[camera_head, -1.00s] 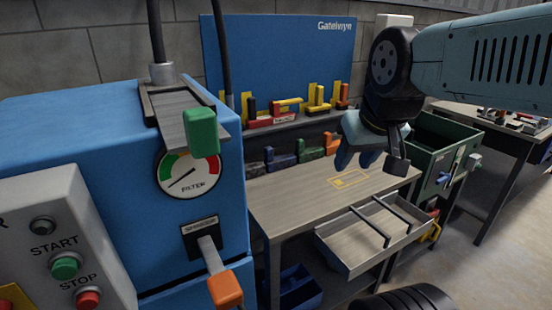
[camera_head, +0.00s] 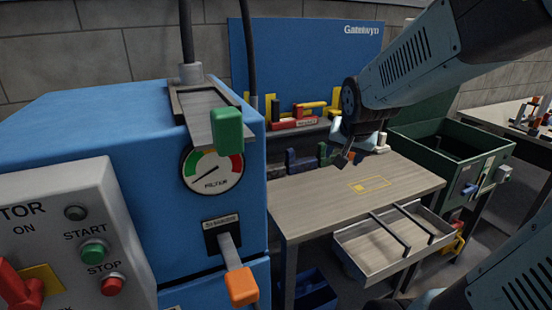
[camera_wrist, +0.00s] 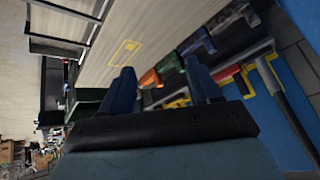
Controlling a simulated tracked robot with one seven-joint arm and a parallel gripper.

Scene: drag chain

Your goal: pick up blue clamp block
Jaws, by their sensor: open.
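The blue clamp block (camera_head: 300,161) stands in a row of coloured blocks along the back of the workbench in the head view. In the wrist view a blue block (camera_wrist: 198,43) lies in that row beside a green one, past the tip of the right-hand finger. My gripper (camera_head: 352,155) is above the bench, to the right of the blue block and apart from it. In the wrist view my gripper (camera_wrist: 160,66) has its two blue fingers spread, with nothing held between them.
The bench top (camera_head: 320,200) is clear around a yellow outlined square (camera_head: 370,184). An open drawer (camera_head: 385,262) sticks out in front. A green bin (camera_head: 440,150) stands at the right. A blue machine (camera_head: 90,120) with levers fills the left. Red and yellow holders (camera_head: 305,120) line the shelf behind.

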